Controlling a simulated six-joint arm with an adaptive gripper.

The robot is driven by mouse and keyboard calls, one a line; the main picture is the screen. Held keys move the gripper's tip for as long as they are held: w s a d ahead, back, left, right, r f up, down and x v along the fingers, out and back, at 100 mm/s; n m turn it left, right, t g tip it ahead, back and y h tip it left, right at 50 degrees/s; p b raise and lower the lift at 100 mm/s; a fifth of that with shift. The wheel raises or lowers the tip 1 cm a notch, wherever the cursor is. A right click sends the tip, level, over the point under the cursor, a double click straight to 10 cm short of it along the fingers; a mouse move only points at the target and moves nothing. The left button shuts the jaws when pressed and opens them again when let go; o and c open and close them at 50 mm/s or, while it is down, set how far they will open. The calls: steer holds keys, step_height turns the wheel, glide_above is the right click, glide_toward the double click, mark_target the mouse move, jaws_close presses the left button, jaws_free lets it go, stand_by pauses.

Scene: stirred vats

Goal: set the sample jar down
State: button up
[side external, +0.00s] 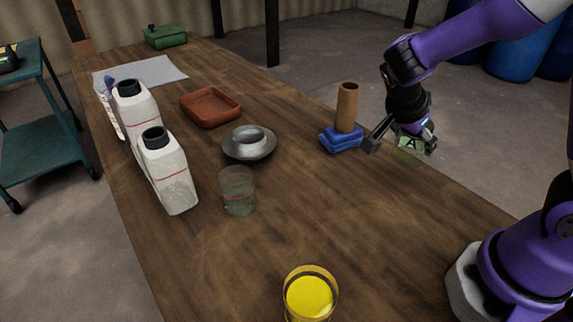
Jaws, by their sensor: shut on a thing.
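My gripper (402,146) is at the right side of the table, pointing down, with its fingers around a small clear jar with a green label marked A (411,143), which I take as the sample jar. The fingers hide part of the jar. Its lower part is faint and see-through against the wood, so I cannot tell whether its base touches the table. The wooden table (310,215) runs below and to the left of it.
The middle front is clear.

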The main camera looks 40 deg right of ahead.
mark_target(408, 154)
steer(key=shift+d+f, duration=0.25)
steer(key=shift+f, duration=1.85)
steer(key=o, duration=1)
steer(key=shift+f, duration=0.15)
steer(key=shift+o, duration=0.2)
